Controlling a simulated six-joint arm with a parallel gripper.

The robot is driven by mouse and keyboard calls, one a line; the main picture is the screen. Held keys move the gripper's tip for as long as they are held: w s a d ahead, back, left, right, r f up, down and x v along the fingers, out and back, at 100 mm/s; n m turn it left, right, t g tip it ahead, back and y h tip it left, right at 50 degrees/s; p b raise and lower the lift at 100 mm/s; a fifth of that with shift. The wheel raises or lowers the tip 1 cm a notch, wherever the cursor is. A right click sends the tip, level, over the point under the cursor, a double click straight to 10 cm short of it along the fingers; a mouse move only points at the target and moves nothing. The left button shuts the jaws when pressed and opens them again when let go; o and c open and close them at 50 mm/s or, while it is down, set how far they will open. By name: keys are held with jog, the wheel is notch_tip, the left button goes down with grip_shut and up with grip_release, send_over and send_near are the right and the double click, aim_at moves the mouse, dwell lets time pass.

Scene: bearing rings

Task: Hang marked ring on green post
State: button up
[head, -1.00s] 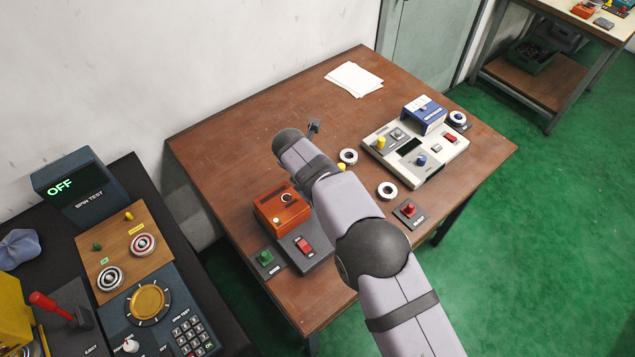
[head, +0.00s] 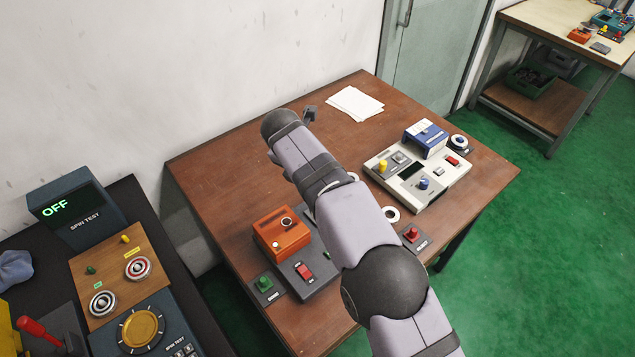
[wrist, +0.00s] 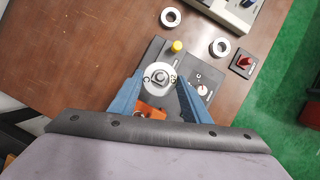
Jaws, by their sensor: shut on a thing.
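In the wrist view, a pale ring (wrist: 152,88) with dark marks on its face lies between the two blue fingers of my gripper (wrist: 160,88). The fingers are shut on it. A grey shape shows in its hole; I cannot tell whether a peg passes through it. In the head view my arm hides the gripper and this ring. The green post (head: 91,270) stands on a wooden board at the left, well away from my gripper. A yellow post (head: 125,239) stands behind it. A red-striped ring (head: 138,268) and a dark-striped ring (head: 103,303) are in front.
An orange box (head: 281,233) and a grey unit with a red switch (head: 305,271) stand near my arm. A white panel (head: 438,191) with a blue box (head: 426,138) is at the right. Loose rings (wrist: 171,17) lie on the brown table. Its back left is clear.

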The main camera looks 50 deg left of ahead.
jog(key=s+a+r+n+p, duration=0.2)
jog(key=s+a+r, duration=0.15)
jog(key=s, duration=0.65)
jog(key=s+d+n+y+p, duration=0.1)
jog(key=s+d+n+p, duration=0.3)
jog(key=s, duration=0.7)
jog(key=d+f+m, duration=0.1)
jog(key=d+f, duration=0.1)
jog(key=f, duration=0.1)
jog(key=d+f+m, duration=0.2)
jog(key=f, duration=0.1)
jog(key=d+f+m+b, duration=0.1)
jog(key=d+f+m, duration=0.1)
jog(key=f, duration=0.1)
jog(key=shift+s+d+f+h, duration=0.2)
jog(key=shift+s+d+h, duration=0.05)
jog(key=shift+d+h, duration=0.05)
jog(key=shift+s+a+m, duration=0.1)
jog(key=shift+a+m, duration=0.05)
jog(key=shift+m, duration=0.45)
jog(key=shift+h, duration=0.3)
jog(key=shift+f+b, duration=1.9)
jog(key=shift+f, duration=0.1)
jog(key=shift+r+p, duration=0.1)
jog(key=shift+p, duration=0.45)
